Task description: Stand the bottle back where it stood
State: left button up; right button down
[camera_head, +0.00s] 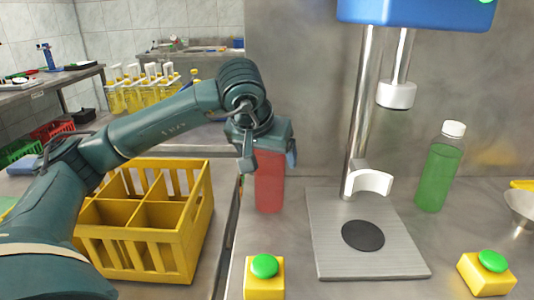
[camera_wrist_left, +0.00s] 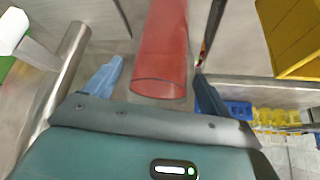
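My left gripper (camera_head: 268,158) is at the red bottle (camera_head: 269,188), behind the front edge of the steel bench. In the left wrist view, the red bottle (camera_wrist_left: 163,48) lies between the two fingers of the gripper (camera_wrist_left: 158,68). Gaps show between fingers and bottle, so the gripper looks open. In the head view the bottle looks upright with its lower end at the bench top; its upper part is hidden by the gripper. A green bottle (camera_head: 438,172) with a white cap stands at right. My right gripper is not in view.
A press with a steel base plate (camera_head: 325,250), a dark round pad (camera_head: 363,235) and a white holder (camera_head: 370,181) stands right of the red bottle. Yellow boxes with green buttons (camera_head: 264,280) (camera_head: 487,273) sit in front. A divided yellow crate (camera_head: 190,225) is at left.

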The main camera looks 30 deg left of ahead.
pick_arm(q)
jog(key=p+v, duration=0.2)
jog(key=v, duration=1)
jog(key=shift+r, duration=0.15)
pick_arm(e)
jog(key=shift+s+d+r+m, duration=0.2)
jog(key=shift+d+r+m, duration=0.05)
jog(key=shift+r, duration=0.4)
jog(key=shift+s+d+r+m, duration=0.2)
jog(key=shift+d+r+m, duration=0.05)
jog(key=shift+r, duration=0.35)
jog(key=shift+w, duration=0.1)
